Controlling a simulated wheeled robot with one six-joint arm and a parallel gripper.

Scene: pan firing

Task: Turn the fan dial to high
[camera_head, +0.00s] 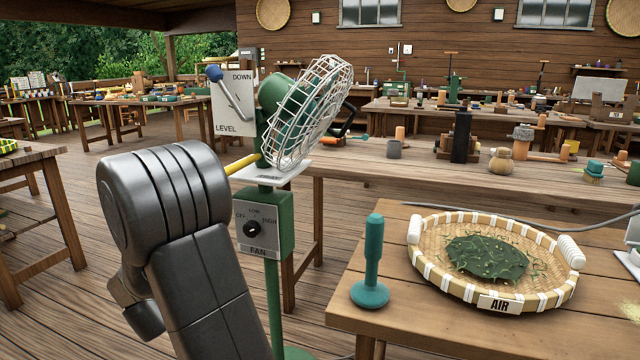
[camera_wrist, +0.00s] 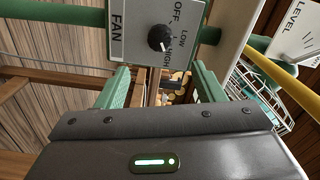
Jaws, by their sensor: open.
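The fan dial is a black round knob (camera_head: 252,229) on a grey panel marked OFF, LOW and HIGH, with FAN below. The panel is on the green stand under the caged fan (camera_head: 304,112). In the wrist view the knob (camera_wrist: 160,39) is beyond my fingertips, near the top middle. A small white mark shows on its lower right side, toward the LOW and HIGH labels; its exact setting is hard to tell. My gripper (camera_wrist: 161,84) is open, with two green fingers apart and nothing seen between them. In the head view my dark arm hides the fingers.
A yellow bar (camera_head: 243,163) projects beside the fan stand. A lever panel (camera_head: 233,100) stands behind it. On the right table, a teal tool (camera_head: 371,262) stands near a basket tray (camera_head: 420,258) with green leaves, labelled AIR.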

